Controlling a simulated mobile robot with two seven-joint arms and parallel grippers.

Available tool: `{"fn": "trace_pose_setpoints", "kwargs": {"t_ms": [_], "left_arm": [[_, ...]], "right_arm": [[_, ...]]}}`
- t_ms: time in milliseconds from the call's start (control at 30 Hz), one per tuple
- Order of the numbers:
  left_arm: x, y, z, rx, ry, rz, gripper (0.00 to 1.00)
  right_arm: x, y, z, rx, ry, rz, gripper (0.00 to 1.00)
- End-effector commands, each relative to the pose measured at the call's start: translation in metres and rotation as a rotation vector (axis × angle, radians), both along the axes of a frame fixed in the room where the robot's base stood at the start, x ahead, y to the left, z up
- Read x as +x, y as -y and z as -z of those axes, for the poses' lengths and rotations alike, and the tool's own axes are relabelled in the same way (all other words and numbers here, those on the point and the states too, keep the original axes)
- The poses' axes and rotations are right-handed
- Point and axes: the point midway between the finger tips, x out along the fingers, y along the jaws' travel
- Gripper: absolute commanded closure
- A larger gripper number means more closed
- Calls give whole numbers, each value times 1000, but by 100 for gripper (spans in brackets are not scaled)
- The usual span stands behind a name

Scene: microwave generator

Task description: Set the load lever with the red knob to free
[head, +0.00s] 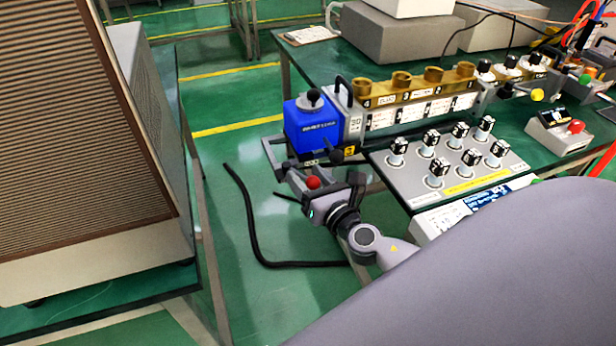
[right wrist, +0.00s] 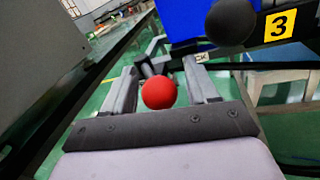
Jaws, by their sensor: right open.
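The red knob (head: 313,182) of the load lever shows in the head view below the blue box, at the near left corner of the bench. In the right wrist view the red knob (right wrist: 158,93) sits between the two fingers of my right gripper (right wrist: 160,72), with a gap visible on each side. The right gripper (head: 316,178) is open around the knob, not closed on it. The lever's shaft is mostly hidden behind the knob. A white label (right wrist: 202,57) ending in "CK" is partly visible beyond the fingers. My left gripper is out of view.
A blue box (head: 312,124) with a black ball knob stands just behind; another black knob (right wrist: 231,22) is close ahead in the wrist view. A panel of several switches (head: 448,172) lies to the right. A slatted cabinet (head: 80,140) stands left, with open floor between.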

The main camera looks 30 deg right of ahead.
Motion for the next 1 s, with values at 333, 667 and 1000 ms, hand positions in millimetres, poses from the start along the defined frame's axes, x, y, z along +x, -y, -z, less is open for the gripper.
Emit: {"fn": "trace_pose_setpoints", "kwargs": {"t_ms": [333, 667, 1000], "left_arm": [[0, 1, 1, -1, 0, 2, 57], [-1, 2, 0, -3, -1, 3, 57], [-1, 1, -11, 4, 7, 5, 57]], "right_arm": [[1, 0, 0, 1, -1, 0, 64], [1, 4, 0, -1, 0, 15, 100], [-1, -5, 0, 3, -3, 189, 100]]}}
